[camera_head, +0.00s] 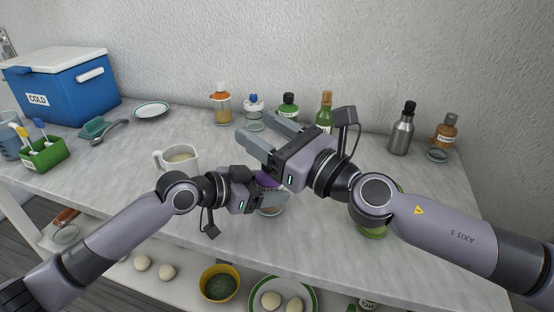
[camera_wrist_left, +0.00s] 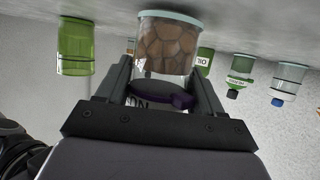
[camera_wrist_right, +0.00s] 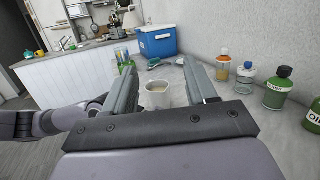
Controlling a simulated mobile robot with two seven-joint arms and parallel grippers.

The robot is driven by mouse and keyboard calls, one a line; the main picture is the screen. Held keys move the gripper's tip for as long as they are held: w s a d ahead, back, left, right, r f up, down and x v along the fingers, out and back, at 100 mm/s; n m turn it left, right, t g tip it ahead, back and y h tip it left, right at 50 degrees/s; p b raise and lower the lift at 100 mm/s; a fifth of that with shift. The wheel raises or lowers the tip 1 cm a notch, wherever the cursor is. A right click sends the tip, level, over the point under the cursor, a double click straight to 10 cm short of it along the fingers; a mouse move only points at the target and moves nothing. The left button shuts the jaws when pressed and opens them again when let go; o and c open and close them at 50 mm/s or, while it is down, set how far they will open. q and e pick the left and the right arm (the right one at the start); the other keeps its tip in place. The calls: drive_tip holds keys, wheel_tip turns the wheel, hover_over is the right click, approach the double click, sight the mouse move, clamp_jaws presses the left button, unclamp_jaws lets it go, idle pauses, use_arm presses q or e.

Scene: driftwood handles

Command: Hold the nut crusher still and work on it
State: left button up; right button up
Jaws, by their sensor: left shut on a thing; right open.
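The nut crusher (camera_wrist_left: 165,42) is a clear jar of brown nuts with a purple part (camera_wrist_left: 160,95) on top; it appears inverted in the left wrist view. In the head view its purple part (camera_head: 267,180) shows between my arms, and the rest is mostly hidden by my grippers. My left gripper (camera_head: 270,198) is shut on the crusher, one finger on each side. My right gripper (camera_head: 257,127) is open and empty, raised above and behind the crusher, with its fingers pointing left. The right wrist view shows nothing between its fingers (camera_wrist_right: 158,70) except the background.
A white mug (camera_head: 178,158) stands left of the crusher. A green glass (camera_wrist_left: 75,48) stands near the crusher. A blue cooler (camera_head: 62,90) and green caddy (camera_head: 43,155) are at left.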

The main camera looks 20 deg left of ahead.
drive_tip(key=w+d+f+n+g+h, duration=0.4)
drive_tip(key=d+g, duration=0.3)
drive_tip(key=d, duration=0.4)
drive_tip(key=shift+m, duration=0.3)
drive_tip(key=x, duration=0.4)
drive_tip(key=f+x, duration=0.1)
drive_tip(key=x, duration=0.3)
drive_tip(key=w+x, duration=0.1)
drive_tip(key=x, duration=0.3)
drive_tip(key=shift+d+f, duration=0.2)
drive_tip(key=shift+d, duration=0.1)
drive_tip(key=shift+h, duration=0.3)
clamp_jaws()
